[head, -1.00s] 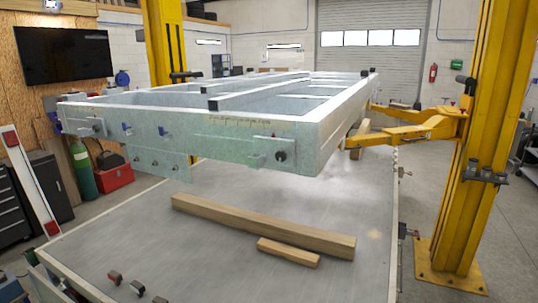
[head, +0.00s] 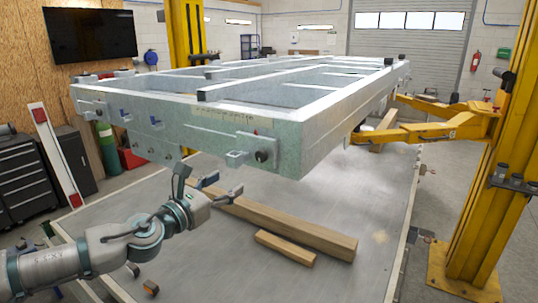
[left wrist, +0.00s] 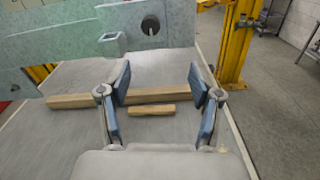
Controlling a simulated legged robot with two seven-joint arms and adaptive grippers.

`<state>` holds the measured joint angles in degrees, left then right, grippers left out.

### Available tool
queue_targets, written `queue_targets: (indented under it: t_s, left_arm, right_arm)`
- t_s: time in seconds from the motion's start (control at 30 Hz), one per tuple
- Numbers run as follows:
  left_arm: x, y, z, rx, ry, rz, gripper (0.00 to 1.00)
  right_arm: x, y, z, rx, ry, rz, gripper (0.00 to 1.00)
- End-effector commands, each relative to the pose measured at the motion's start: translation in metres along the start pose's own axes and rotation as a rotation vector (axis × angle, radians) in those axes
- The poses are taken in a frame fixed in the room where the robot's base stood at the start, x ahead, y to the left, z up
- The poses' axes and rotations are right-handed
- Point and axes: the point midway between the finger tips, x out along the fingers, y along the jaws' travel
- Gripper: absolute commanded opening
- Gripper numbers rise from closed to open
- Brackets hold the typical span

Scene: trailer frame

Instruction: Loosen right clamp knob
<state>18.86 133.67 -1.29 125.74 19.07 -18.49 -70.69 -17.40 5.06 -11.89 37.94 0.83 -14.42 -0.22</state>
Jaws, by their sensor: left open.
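The right clamp knob (head: 262,156) is a dark round knob on the front face of the pale trailer frame (head: 310,150), near its right corner, beside a small square bracket. In the left wrist view the knob (left wrist: 150,25) shows near the top, round with a dark centre, above the gap between the fingers. My left gripper (head: 222,186) is open and empty, below and left of the knob and apart from it. Both its spread fingers show in the left wrist view (left wrist: 160,84). My right gripper is not in view.
Long and short wooden beams (head: 285,226) lie on the grey platform under the frame. A yellow lift post (head: 485,200) with lift arms stands at the right. A toolbox cabinet (head: 25,175) is at the left. Open air lies between my gripper and the knob.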

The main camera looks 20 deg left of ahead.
Motion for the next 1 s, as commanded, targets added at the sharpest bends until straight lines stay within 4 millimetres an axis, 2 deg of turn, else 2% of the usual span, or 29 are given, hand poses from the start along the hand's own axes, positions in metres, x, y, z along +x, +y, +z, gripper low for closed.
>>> queue_targets:
  t_s: [0.13,0.27,0.47,0.73,1.0]
  left_arm:
    - [0.007,0.005,-0.002,0.015,0.004,-0.001,0.64]
    - [0.026,0.010,-0.005,0.008,0.005,-0.001,0.64]
    - [0.066,0.002,-0.001,0.013,0.006,0.000,0.64]
    - [0.121,-0.013,0.004,0.023,0.005,-0.002,0.64]
    - [0.160,0.001,0.001,0.014,0.002,0.000,0.64]
  right_arm:
    - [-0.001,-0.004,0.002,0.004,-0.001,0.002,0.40]
    - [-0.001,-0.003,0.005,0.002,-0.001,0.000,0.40]
    - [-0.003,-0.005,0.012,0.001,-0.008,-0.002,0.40]
    - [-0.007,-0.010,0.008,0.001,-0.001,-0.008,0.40]
    - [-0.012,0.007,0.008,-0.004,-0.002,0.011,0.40]
